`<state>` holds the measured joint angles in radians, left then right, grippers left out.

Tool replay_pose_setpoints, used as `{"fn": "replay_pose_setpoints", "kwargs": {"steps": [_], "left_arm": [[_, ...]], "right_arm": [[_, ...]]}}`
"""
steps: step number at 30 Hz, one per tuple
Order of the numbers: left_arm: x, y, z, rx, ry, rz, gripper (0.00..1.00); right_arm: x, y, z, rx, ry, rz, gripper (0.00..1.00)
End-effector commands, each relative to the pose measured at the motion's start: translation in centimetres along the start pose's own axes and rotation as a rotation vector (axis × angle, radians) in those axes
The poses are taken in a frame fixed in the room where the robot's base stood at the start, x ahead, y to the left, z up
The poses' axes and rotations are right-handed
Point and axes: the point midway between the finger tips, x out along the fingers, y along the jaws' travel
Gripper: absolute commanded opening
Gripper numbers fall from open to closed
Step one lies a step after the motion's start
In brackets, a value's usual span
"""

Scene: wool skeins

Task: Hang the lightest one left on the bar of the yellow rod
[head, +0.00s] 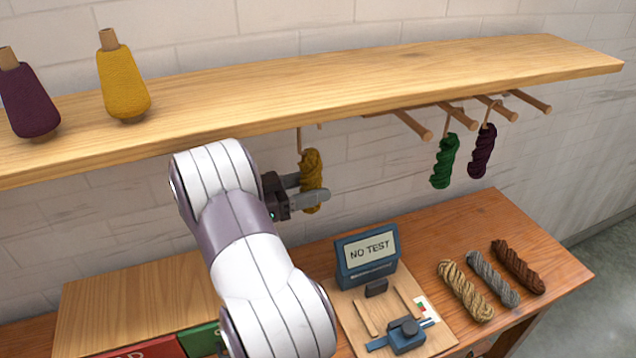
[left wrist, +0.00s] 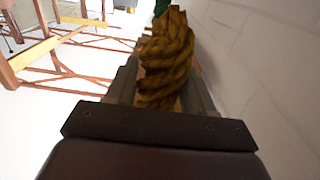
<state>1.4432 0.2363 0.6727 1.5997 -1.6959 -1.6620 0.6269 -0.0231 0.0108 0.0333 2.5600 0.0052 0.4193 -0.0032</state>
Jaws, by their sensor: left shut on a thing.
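My left gripper (head: 312,193) is shut on a mustard-yellow twisted skein (head: 311,165), held upright below the front edge of the wooden shelf (head: 330,80). A thin loop rises from the skein's top toward the shelf; whether it is around a rod is hidden. In the left wrist view the skein (left wrist: 166,60) stands between the fingers. A green skein (head: 444,160) and a dark purple skein (head: 482,152) hang by loops from wooden rods (head: 461,119) to the right. I cannot tell which rod is the yellow one. My right gripper is not in view.
A yellow cone (head: 122,80) and a purple cone (head: 28,98) stand on the shelf. Tan (head: 465,291), grey (head: 492,278) and brown (head: 518,267) skeins lie on the table, right of a device reading NO TEST (head: 367,257). A red box (head: 150,350) and green box (head: 200,340) are lower left.

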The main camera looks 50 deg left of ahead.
Motion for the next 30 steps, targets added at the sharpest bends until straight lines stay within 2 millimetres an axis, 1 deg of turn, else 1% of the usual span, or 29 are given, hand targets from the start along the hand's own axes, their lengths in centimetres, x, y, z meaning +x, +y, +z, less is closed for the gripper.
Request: {"fn": "replay_pose_setpoints", "kwargs": {"steps": [7,10,30], "left_arm": [[-0.1,0.0,0.0,0.0,0.0,0.0,0.23],[-0.1,0.6,-0.1,-0.001,0.0,-0.001,0.23],[-0.1,9.8,-0.2,-0.001,0.0,-0.002,0.23]], "right_arm": [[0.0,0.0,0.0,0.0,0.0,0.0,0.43],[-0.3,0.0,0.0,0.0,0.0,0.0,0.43],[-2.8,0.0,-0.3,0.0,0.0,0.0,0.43]]}}
